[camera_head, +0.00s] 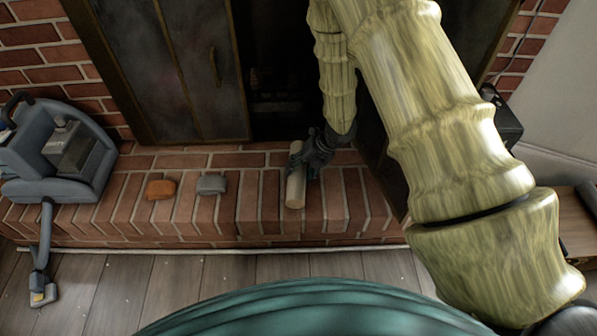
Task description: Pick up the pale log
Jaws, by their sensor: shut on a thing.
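The pale log (295,188) is a short, light wooden cylinder over the brick hearth (250,213), in front of the dark fireplace opening. Its long side runs from the opening towards the hearth's front edge. My gripper (303,160) is dark and comes from the right; it is shut on the pale log near its upper part. The fingers hide part of the log. I cannot tell whether the log rests on the bricks or is just above them.
An orange-brown block (160,189) and a grey block (211,184) lie on the hearth to the left. A blue-grey machine (62,160) stands at the far left. Dark metal doors (200,70) flank the opening. A dark box (503,120) is at right. Bare bricks lie between the grey block and the log.

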